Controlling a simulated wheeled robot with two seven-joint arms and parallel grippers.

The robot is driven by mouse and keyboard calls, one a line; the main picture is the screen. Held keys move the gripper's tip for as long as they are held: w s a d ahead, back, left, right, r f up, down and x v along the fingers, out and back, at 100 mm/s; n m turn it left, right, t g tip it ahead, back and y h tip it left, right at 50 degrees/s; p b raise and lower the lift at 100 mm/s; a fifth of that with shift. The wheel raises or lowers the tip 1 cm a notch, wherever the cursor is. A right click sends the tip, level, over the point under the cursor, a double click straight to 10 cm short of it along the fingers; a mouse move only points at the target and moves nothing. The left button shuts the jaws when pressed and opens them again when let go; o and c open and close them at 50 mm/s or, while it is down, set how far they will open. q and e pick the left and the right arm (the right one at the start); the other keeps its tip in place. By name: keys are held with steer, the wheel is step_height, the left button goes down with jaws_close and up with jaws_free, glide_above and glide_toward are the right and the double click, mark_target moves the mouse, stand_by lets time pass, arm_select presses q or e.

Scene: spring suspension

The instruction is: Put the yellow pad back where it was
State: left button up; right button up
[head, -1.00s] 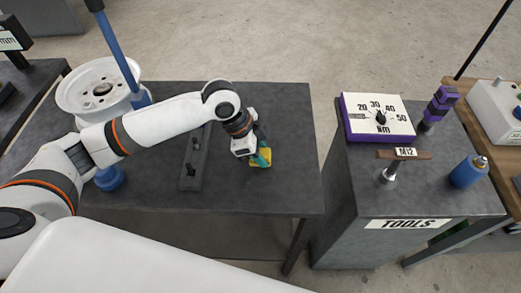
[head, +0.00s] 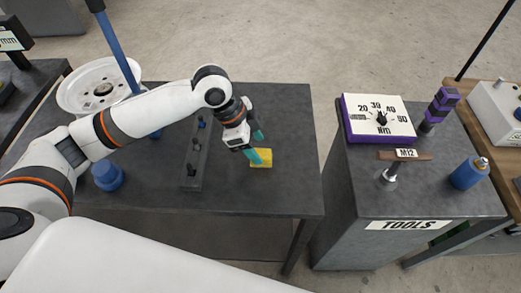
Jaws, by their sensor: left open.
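The yellow pad (head: 262,158) lies flat on the dark workbench (head: 290,120), right of the dark bar with pegs. My left gripper (head: 257,146) is open, with teal fingertips, just above and to the left of the pad. One fingertip overlaps the pad's left edge in the picture; I cannot tell if it touches. My right gripper is not in view.
The dark bar (head: 193,170) with several pegs lies left of the pad. A white wheel rim (head: 85,90), a blue pole and a blue cylinder (head: 106,176) stand farther left. A tool cabinet (head: 360,190) stands right, across a gap. The bench right of the pad is clear.

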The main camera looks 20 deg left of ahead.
arm_select(q)
steer(key=v, duration=0.8)
steer(key=shift+r, duration=0.15)
steer(key=shift+s+a, duration=0.1)
steer(key=shift+s, duration=0.05)
